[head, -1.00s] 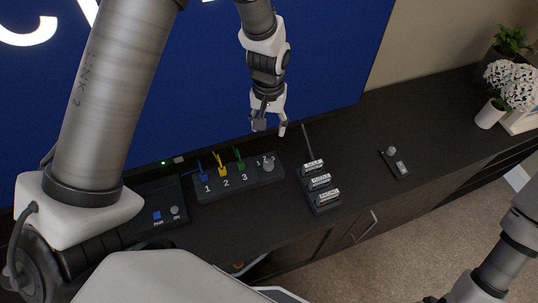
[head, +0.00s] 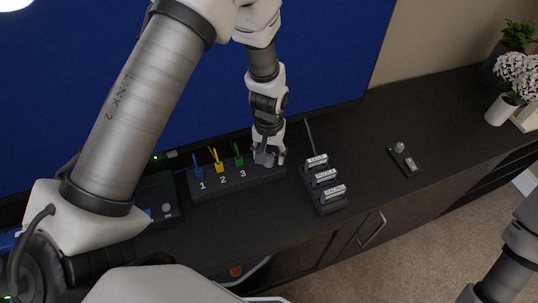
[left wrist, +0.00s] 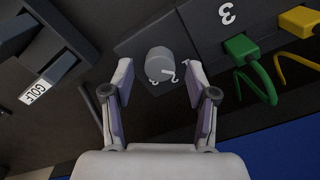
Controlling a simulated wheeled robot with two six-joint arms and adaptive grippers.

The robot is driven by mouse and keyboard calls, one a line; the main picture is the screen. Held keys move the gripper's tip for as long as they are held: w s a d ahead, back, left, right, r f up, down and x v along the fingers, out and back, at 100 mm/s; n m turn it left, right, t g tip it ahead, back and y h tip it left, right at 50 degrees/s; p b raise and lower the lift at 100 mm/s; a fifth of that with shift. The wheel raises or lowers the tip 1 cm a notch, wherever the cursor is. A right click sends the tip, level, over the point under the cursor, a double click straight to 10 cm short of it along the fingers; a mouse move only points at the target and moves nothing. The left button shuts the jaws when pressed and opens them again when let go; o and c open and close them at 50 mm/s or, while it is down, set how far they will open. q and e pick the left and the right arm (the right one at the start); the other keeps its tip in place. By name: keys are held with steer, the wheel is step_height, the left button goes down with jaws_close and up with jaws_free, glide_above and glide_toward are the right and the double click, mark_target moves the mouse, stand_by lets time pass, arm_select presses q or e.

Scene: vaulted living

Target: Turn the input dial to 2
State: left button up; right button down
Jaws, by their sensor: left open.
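The switch box (head: 215,190) is a long dark box numbered 1, 2 and 3, with blue, yellow and green plugs along its back. Its input dial (left wrist: 159,64) is a grey round knob with a small white mark, at the box's right end. My left gripper (head: 269,160) is over that end, pointing down, and largely hides the dial in the head view. In the left wrist view my left gripper (left wrist: 160,72) is open, with one finger on each side of the dial and visible gaps. My right gripper is out of view.
A rack of labelled cartridges (head: 324,186) stands just right of the box, with a thin upright rod behind it. A small controller with a knob (head: 404,158) lies farther right. White flowers in a pot (head: 501,109) stand at far right. The screen (head: 330,60) rises behind.

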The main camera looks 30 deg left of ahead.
arm_select(q)
steer(key=shift+f, duration=0.4)
jaws_close()
steer(key=shift+m, duration=0.3)
steer(key=m+p, duration=0.2)
steer(key=m, duration=0.1)
steer(key=shift+r, duration=0.15)
steer(key=m+p, duration=0.1)
steer(key=m, duration=0.4)
steer(key=shift+d+m, duration=0.1)
steer(key=shift+m, duration=0.2)
jaws_free()
